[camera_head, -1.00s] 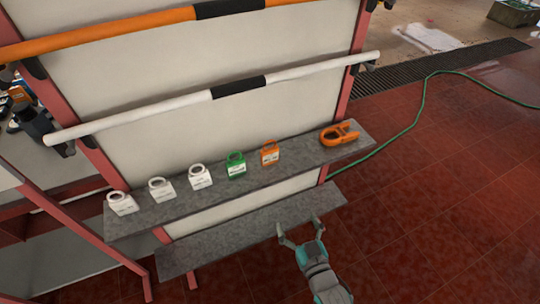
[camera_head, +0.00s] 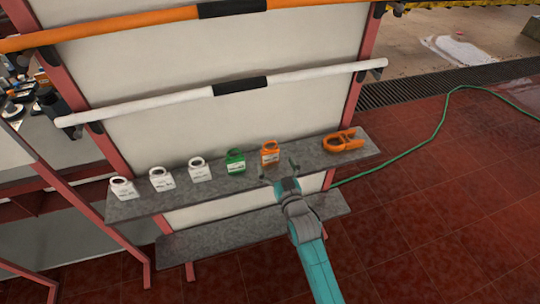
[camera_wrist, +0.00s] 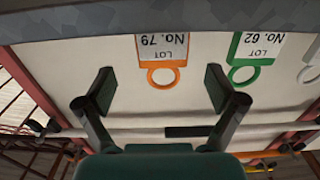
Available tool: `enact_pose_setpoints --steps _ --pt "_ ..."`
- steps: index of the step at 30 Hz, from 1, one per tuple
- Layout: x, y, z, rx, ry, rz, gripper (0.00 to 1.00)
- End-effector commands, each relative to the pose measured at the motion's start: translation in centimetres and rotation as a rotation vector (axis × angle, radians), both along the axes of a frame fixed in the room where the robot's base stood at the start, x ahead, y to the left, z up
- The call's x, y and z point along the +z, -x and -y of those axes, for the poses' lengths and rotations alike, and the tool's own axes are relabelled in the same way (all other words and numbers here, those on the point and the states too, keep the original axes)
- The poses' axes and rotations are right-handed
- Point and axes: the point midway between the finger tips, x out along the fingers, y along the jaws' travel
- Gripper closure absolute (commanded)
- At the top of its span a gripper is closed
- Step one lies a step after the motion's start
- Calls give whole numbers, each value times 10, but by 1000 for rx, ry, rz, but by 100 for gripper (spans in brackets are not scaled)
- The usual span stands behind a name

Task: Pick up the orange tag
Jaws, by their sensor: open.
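The orange tag (camera_head: 269,154) stands on the upper grey shelf, with a ring at its top and a white label. In the wrist view the orange tag (camera_wrist: 162,60) appears upside down, its label reading "LOT No. 79". My gripper (camera_head: 279,172) is in front of the shelf, just below and to the right of the tag in the head view. In the wrist view my gripper (camera_wrist: 160,88) has its two fingers spread, with the tag's ring seen between them and nothing held.
A green tag (camera_head: 235,161) stands left of the orange one, then several white tags (camera_head: 199,170) on the upper shelf (camera_head: 220,184). An orange clamp-like piece (camera_head: 343,141) lies at the right end. A lower shelf (camera_head: 215,236) lies beneath. A white bar (camera_head: 165,102) runs above.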

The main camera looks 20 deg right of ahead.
Motion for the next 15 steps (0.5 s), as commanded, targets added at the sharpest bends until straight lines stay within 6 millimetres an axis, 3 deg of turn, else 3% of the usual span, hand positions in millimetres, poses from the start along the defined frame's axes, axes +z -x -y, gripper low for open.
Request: enact_pose_setpoints --steps 5,15 --pt "1 -11 -1 0 0 0 6" --pt "5 -51 -3 0 0 -1 6"
